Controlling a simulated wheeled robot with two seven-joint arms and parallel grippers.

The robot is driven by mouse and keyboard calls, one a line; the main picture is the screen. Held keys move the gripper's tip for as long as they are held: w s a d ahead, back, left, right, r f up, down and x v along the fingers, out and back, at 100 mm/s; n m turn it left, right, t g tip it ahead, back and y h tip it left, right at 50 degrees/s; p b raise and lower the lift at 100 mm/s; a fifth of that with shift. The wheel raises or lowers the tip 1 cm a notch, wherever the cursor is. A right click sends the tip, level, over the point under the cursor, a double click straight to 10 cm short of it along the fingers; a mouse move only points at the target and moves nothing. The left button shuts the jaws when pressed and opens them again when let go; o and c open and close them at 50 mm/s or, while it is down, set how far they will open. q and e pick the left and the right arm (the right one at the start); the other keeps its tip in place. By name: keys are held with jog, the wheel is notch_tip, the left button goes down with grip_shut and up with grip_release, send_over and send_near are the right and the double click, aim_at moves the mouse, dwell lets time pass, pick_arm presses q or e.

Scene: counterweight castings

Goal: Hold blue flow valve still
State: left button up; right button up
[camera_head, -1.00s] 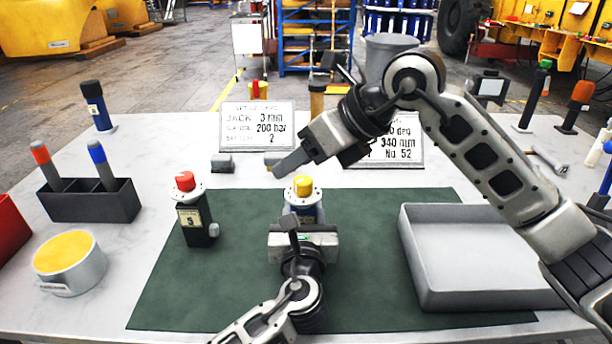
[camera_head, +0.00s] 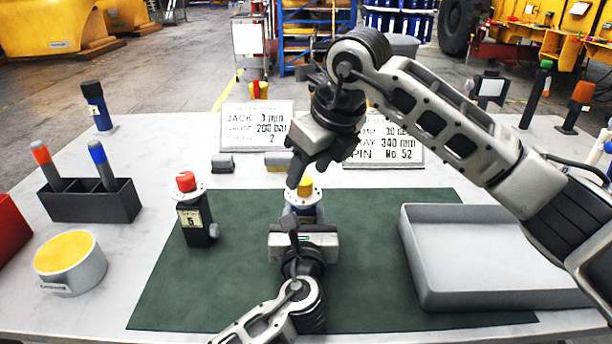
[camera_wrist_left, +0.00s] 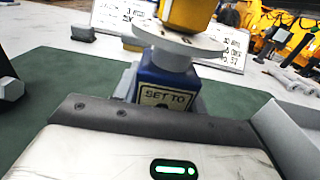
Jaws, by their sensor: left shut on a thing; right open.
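The blue flow valve (camera_head: 306,212) stands upright on the green mat (camera_head: 370,275), with a white flange and a yellow knob (camera_head: 305,185) on top. My left gripper (camera_head: 303,226) is shut on the valve's blue body from the near side. In the left wrist view the blue body (camera_wrist_left: 168,82) with a "SET TO" label shows behind the gripper, its lower part hidden. My right gripper (camera_head: 305,176) is open, pointing down just above the yellow knob. I cannot tell whether it touches the knob.
A dark valve with a red knob (camera_head: 195,215) stands left on the mat. An empty grey tray (camera_head: 425,285) lies right. A marker holder (camera_head: 90,203) and a yellow-topped round gauge (camera_head: 85,275) are at left. Sign cards (camera_head: 255,122) stand behind.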

aim_at(303, 186)
jog(key=shift+x, duration=1.35)
jog(key=c, duration=1)
jog(key=m+t+h, duration=0.1)
jog(key=m, duration=0.2)
jog(key=shift+a+m, duration=0.15)
jog(key=shift+m, duration=0.25)
jog(key=m+h, duration=0.2)
jog(key=m, duration=0.2)
jog(key=shift+a+m, duration=0.1)
jog(key=shift+m, duration=0.3)
